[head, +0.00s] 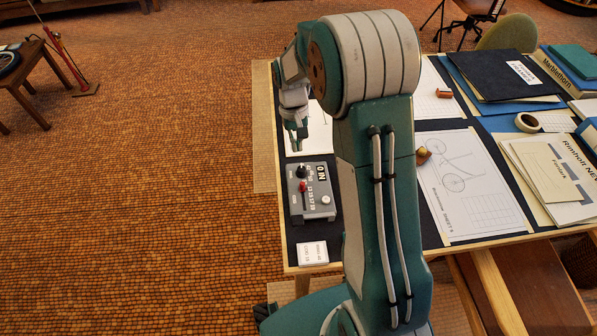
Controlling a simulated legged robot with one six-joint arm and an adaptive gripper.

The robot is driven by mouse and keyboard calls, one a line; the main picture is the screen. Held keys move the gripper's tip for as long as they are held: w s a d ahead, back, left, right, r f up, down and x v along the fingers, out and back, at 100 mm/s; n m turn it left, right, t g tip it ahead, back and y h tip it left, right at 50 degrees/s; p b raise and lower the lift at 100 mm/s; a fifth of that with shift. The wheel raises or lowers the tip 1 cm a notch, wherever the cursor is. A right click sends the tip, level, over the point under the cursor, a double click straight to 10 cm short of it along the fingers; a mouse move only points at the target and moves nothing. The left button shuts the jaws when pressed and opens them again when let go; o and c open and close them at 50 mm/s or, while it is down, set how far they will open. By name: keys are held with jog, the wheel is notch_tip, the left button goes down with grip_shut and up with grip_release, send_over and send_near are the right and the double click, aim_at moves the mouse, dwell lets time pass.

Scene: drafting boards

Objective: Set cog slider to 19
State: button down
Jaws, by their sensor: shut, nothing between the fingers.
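A grey control box (320,208) lies on the dark board near its left edge. It carries a black round knob (301,171) and, below that, a small red slider handle (302,186) beside a row of small printed numbers. The numbers are too small to read surely, so I cannot tell the slider's setting. My gripper (298,143) is shut and empty. It points down beyond the box's far edge, apart from the red handle in the picture. My arm stands just right of the box.
A white card (313,252) lies in front of the box. Bicycle drawings (470,185), a tape roll (528,122), folders and books (570,70) cover the board to the right. Tiled floor (150,200) is open to the left.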

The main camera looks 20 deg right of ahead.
aim_at(300, 174)
jog(key=x, duration=1)
jog(key=shift+s, duration=0.15)
